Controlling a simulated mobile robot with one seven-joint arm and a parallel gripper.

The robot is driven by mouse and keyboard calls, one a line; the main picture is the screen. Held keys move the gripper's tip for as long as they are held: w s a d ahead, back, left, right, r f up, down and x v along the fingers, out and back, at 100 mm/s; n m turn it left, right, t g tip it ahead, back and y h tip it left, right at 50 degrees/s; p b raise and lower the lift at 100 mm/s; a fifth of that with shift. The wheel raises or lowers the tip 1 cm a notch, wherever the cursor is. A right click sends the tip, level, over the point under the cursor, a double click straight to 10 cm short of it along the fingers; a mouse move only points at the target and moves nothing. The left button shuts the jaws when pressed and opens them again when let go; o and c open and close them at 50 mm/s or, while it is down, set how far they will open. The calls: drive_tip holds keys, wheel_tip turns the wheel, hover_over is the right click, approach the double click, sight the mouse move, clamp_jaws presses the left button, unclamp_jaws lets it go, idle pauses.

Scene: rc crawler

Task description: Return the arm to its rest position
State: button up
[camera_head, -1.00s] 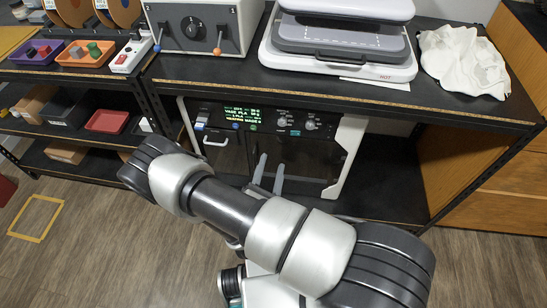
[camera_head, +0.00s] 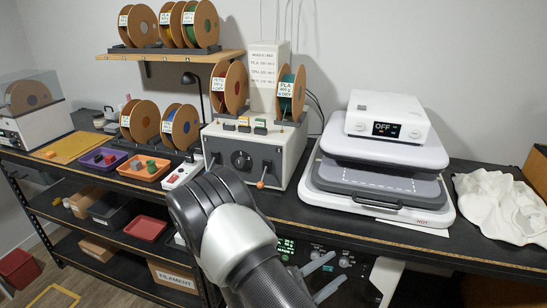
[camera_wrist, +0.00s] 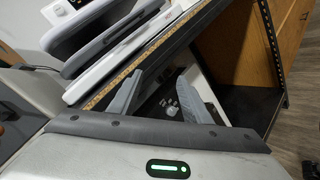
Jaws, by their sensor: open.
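My arm rises from the bottom of the head view, bent in front of the bench (camera_head: 470,258). My gripper (camera_head: 338,267) shows low in that view, partly hidden behind my arm. Its two grey fingers are apart with nothing between them, in front of the machine with the green display (camera_head: 287,246) under the bench top. In the wrist view my gripper (camera_wrist: 163,82) is also open and empty, with the bench edge (camera_wrist: 130,72) close behind its fingers.
On the bench stand a heat press (camera_head: 372,183), a grey control box with knobs (camera_head: 243,158) and a crumpled white cloth (camera_head: 497,205). Trays and spools stand at left. A red tray (camera_head: 145,228) sits on the shelf below. A wooden cabinet (camera_wrist: 257,45) shows in the wrist view.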

drive_tip(key=s+d+r+m+g+y+p, duration=0.1)
drive_tip(key=s+d+r+m+g, duration=0.1)
drive_tip(key=s+r+m+g, duration=0.3)
drive_tip(key=s+d+r+m+g+y+p, duration=0.2)
drive_tip(key=s+d+r+m+g, duration=0.1)
drive_tip(key=r, duration=0.5)
drive_tip(key=s+d+r+m+g+y+p, duration=0.1)
drive_tip(key=s+d+r+m+g, duration=0.1)
drive_tip(key=s+r+m+g, duration=0.3)
drive_tip(key=s+a+r+m+t+y+p, duration=0.1)
drive_tip(key=a+r+t+y, duration=0.3)
drive_tip(key=r, duration=0.5)
drive_tip(key=s+a+r+m+t+y+p, duration=0.2)
drive_tip(key=r+y, duration=0.4)
drive_tip(key=r, duration=0.3)
drive_tip(key=shift+s+a+r+m+t+p, duration=0.15)
drive_tip(key=shift+s+a+m+t+p, duration=0.15)
drive_tip(key=shift+s+a+t+p, duration=0.65)
